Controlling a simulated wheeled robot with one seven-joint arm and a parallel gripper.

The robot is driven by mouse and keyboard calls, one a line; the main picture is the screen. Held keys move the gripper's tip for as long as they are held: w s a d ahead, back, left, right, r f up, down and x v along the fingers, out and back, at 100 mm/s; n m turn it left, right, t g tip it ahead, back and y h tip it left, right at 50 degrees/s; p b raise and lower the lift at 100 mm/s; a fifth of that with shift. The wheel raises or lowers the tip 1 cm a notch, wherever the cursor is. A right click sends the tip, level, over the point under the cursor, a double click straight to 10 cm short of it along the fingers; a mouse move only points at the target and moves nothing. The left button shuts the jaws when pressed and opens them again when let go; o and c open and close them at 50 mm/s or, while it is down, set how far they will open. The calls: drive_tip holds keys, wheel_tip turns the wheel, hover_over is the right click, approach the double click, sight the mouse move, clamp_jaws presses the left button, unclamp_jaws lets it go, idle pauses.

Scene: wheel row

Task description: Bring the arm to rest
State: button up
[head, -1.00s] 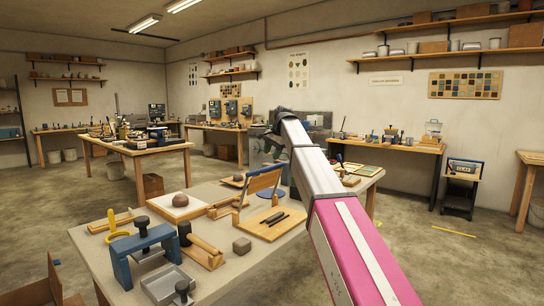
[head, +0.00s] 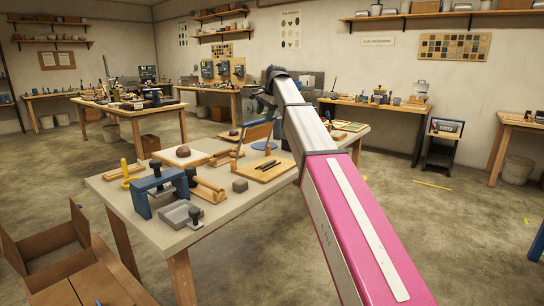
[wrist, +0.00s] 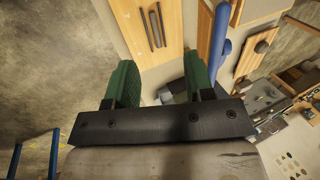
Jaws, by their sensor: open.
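My arm, with a pink and a white section, reaches forward over the worktable (head: 225,215) in the head view. My gripper (wrist: 165,75) shows in the wrist view as two green fingers set well apart on a dark bar. It is open, and nothing shows held between the fingers. Beyond the fingertips lies a wooden board (wrist: 150,30) with dark tools on it; the same board shows in the head view (head: 258,172). In the head view the gripper is mostly hidden at the far end of my arm.
An open cardboard box (head: 55,250) is at lower left. Bare floor (head: 440,230) lies to the right.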

drive_tip(key=s+d+f+n+h, duration=0.1)
drive_tip(key=s+d+f, duration=0.3)
drive_tip(key=f, duration=0.6)
drive_tip(key=s+d+f+n+g, duration=0.1)
drive_tip(key=s+d+f, duration=0.2)
drive_tip(key=f, duration=0.6)
drive_tip(key=s+d+f+n+h, duration=0.1)
drive_tip(key=s+d+f, duration=0.3)
drive_tip(key=f, duration=0.6)
drive_tip(key=s+d+f+n, duration=0.1)
drive_tip(key=s+d+f, duration=0.2)
drive_tip(key=s+f, duration=0.4)
drive_tip(key=s+d+f+n+g+h, duration=0.1)
drive_tip(key=s+d+f, duration=0.3)
drive_tip(key=s+f, duration=0.4)
drive_tip(key=s+d+f+n, duration=0.2)
drive_tip(key=s+d+f, duration=0.2)
drive_tip(key=s+f, duration=0.3)
drive_tip(key=s, duration=0.2)
drive_tip(key=shift+s+f+n+g, duration=0.3)
drive_tip(key=shift+s+f, duration=0.05)
drive_tip(key=shift+d, duration=0.1)
